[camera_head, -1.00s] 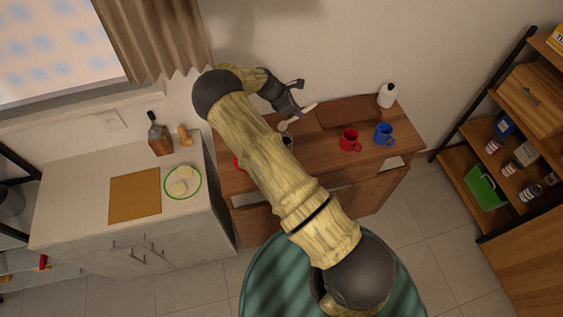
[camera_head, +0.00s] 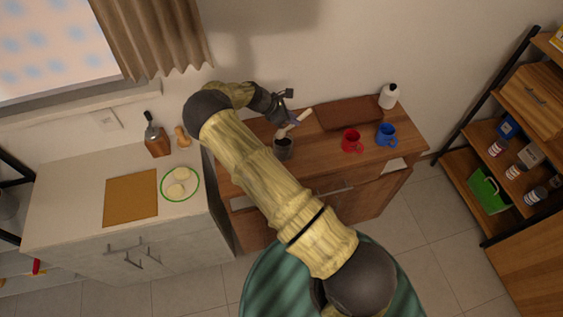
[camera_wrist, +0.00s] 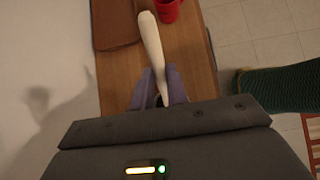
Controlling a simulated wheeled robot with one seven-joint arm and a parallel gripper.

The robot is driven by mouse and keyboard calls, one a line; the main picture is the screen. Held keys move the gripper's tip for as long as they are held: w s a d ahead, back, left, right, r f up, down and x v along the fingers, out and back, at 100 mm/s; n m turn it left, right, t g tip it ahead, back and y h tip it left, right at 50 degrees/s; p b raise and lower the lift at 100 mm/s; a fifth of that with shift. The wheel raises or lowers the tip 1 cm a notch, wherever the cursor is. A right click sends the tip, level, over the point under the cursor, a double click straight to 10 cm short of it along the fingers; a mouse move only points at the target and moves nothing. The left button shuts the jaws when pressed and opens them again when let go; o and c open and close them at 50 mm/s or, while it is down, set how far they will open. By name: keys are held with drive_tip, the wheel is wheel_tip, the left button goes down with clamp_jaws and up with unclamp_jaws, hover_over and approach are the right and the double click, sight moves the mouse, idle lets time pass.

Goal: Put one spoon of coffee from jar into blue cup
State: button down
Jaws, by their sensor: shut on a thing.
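My gripper (camera_head: 285,112) is shut on a pale spoon (camera_head: 304,116) over the left part of the wooden cabinet. Coffee cannot be made out on the spoon. The blue cup (camera_head: 386,135) stands upright at the right of the cabinet top, apart from my gripper.
A red cup (camera_head: 351,141) stands between the jar and the blue cup; it also shows in the wrist view (camera_wrist: 167,9). A brown board (camera_head: 350,113) lies behind the cups. A white bottle (camera_head: 389,96) stands at the back right. The wall is close behind my gripper.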

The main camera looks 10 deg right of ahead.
drive_tip(key=shift+f, duration=0.15)
drive_tip(key=shift+f+b, duration=1.95)
drive_tip(key=shift+f, duration=0.75)
drive_tip(key=shift+r, duration=0.1)
drive_tip(key=shift+r+p, duration=0.9)
drive_tip(key=shift+r, duration=0.6)
drive_tip(key=shift+r+p, duration=0.85)
drive_tip(key=shift+r, duration=0.65)
